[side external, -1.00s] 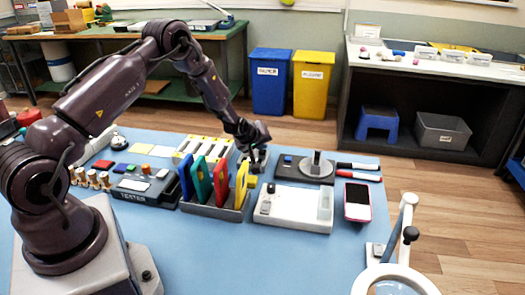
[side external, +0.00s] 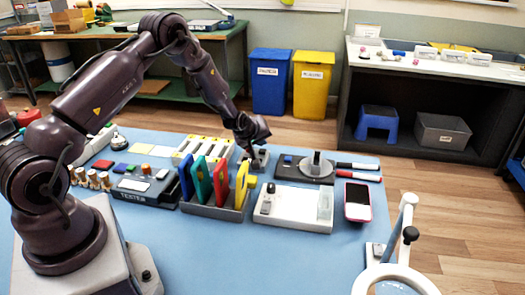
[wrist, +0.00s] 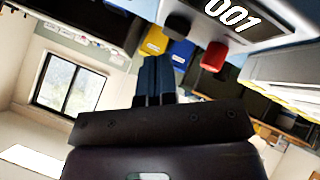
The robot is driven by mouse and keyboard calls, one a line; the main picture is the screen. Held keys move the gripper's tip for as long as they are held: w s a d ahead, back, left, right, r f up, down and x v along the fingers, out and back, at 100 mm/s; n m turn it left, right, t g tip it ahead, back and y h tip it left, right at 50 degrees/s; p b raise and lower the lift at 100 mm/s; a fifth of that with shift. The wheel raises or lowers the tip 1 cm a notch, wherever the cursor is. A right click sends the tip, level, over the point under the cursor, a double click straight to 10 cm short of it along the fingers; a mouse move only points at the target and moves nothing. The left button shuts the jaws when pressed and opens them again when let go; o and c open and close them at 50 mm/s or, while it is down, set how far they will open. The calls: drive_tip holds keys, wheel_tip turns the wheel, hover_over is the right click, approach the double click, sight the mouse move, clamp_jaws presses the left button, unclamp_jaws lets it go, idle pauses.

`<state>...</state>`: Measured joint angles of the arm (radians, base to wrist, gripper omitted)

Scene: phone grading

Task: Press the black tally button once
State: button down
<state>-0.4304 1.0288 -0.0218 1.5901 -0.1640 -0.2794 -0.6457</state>
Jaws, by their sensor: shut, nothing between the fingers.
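The tally counter (wrist: 275,35) shows in the wrist view at the upper right, with its display reading 001. Its black button (wrist: 177,24) and a red button (wrist: 214,55) stick out from its body. My gripper (wrist: 156,62) is shut and empty. Its fingertips appear close to the black button but apart from it in the picture. In the side view my gripper (side external: 251,150) points down at the grey counter (side external: 262,160), behind the coloured phone rack. The buttons cannot be made out there.
The rack (side external: 215,208) with several coloured slabs stands just in front of my gripper. A dark plate (side external: 300,172) with a grey post is to the right.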

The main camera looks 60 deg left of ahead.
sight(261, 150)
drive_tip(key=shift+r, duration=0.1)
drive_tip(key=shift+r, duration=2.4)
